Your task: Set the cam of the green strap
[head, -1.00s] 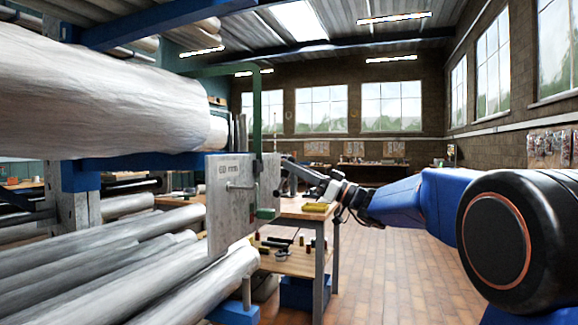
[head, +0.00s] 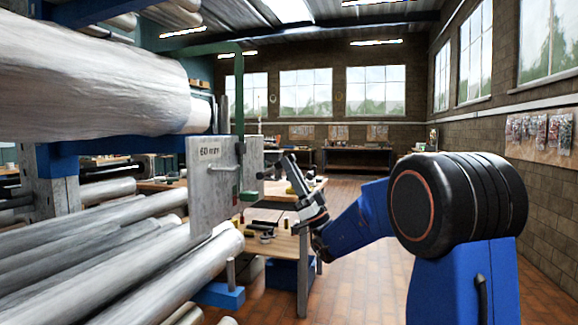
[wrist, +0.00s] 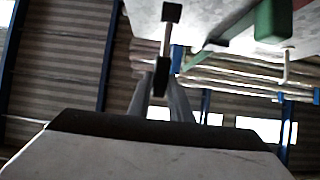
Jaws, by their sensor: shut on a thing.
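The green strap (head: 239,110) hangs down in front of the grey plate marked 60 mm (head: 208,175) in the head view. Its lower green block (head: 248,195) sits low on the plate's right part. The strap also crosses the top right of the wrist view (wrist: 245,32). My gripper (head: 276,170) is just right of the plate. In the wrist view it (wrist: 162,78) is shut on the near end of a thin bar with a black far end (wrist: 171,13), apparently the cam's lever. The grip is small and dark, and the cam itself is not clear.
A metal peg (wrist: 286,66) stands out from the plate beside the strap. Large wrapped rolls (head: 90,85) and long tubes (head: 130,270) fill the left. A workbench (head: 304,250) with small items stands behind my gripper. The floor at right is open.

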